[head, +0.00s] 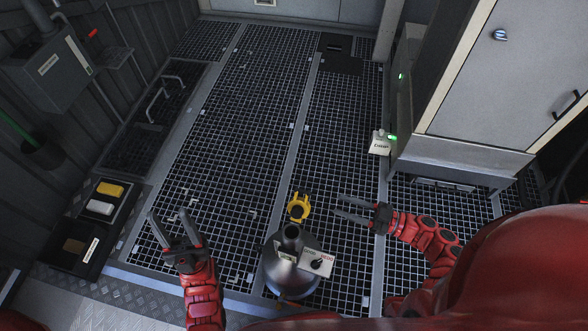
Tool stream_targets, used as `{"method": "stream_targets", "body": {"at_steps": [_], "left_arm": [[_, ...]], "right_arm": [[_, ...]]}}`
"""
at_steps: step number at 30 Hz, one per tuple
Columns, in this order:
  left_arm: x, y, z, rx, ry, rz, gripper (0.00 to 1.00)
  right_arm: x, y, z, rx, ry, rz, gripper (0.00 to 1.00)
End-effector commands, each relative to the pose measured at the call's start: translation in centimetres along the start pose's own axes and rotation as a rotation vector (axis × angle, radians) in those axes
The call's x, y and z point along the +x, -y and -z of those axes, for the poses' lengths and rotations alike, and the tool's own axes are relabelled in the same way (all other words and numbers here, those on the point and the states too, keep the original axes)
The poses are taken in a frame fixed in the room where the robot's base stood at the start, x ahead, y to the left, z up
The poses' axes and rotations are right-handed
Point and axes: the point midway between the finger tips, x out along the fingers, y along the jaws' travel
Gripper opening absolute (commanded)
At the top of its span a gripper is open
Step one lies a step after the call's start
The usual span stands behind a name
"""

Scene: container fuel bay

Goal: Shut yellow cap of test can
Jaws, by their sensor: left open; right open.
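The test can (283,262) is a grey metal can with a dark open neck, low in the middle of the head view. Its yellow cap (299,205) stands raised at the far side of the neck, so the mouth is uncovered. My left gripper (174,221) is open and empty, left of the can and apart from it. My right gripper (343,208) is open and empty, its fingers pointing left toward the yellow cap, with a gap between them.
A white panel with a dark knob (316,263) is at the can's right side. A black tray (104,203) with yellow and white blocks lies at left. A white labelled box (380,143) is by the grey cabinet (480,90).

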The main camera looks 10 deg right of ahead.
Motion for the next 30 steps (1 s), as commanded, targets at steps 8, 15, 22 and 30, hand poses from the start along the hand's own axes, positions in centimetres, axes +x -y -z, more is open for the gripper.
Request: {"method": "stream_targets", "body": {"at_steps": [8,15,22,30], "left_arm": [[-0.3,0.0,0.0,0.000,0.000,0.000,0.50],[-0.3,0.0,0.0,0.000,0.000,0.000,0.50],[-0.5,0.0,-0.1,0.000,0.000,0.000,0.50],[-0.8,0.0,-0.1,0.000,0.000,0.000,0.50]], "right_arm": [[0.3,-0.3,-1.4,0.050,0.050,-0.006,0.42],[5.7,-0.3,-1.6,0.045,0.046,-0.005,0.42],[11.2,-0.4,-1.9,0.046,0.045,-0.007,0.42],[15.3,-0.4,-2.1,0.045,0.047,-0.006,0.42]]}}
